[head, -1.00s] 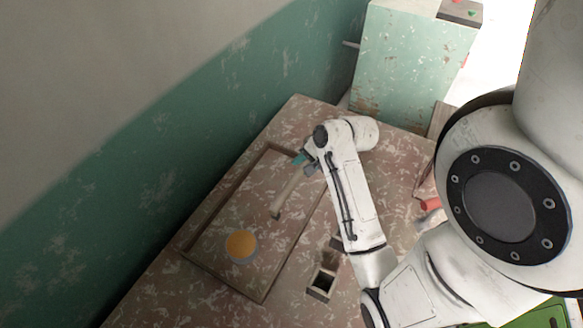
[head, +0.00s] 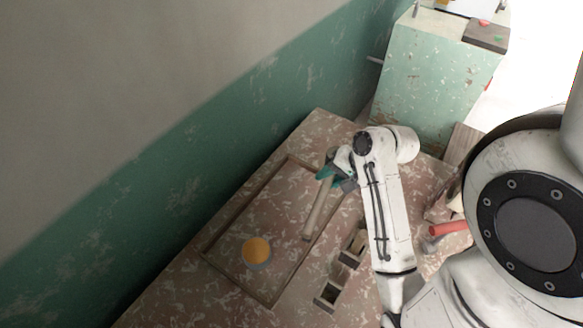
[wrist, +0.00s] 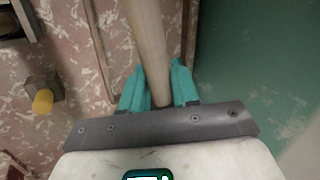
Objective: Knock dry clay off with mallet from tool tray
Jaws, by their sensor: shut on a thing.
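My gripper (head: 337,176) has teal fingers shut on a pale wooden shaft, which I take as the mallet (head: 317,212). In the head view the shaft slants down toward the near side, across the right rim of the tool tray (head: 231,284); its height above the tray is hard to tell. In the wrist view the mallet (wrist: 147,38) runs between the fingertips (wrist: 158,85) and out of the top edge, so its far end is hidden there. A round orange thing with a grey rim (head: 257,250) sits in the tray. I cannot make out dry clay.
Small open box-like blocks (head: 328,294) stand right of the tray. A red-handled thing (head: 448,228) lies right of my arm. A green cabinet (head: 430,85) stands behind the table and a wall runs along its left. A yellow-topped block (wrist: 42,101) shows in the wrist view.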

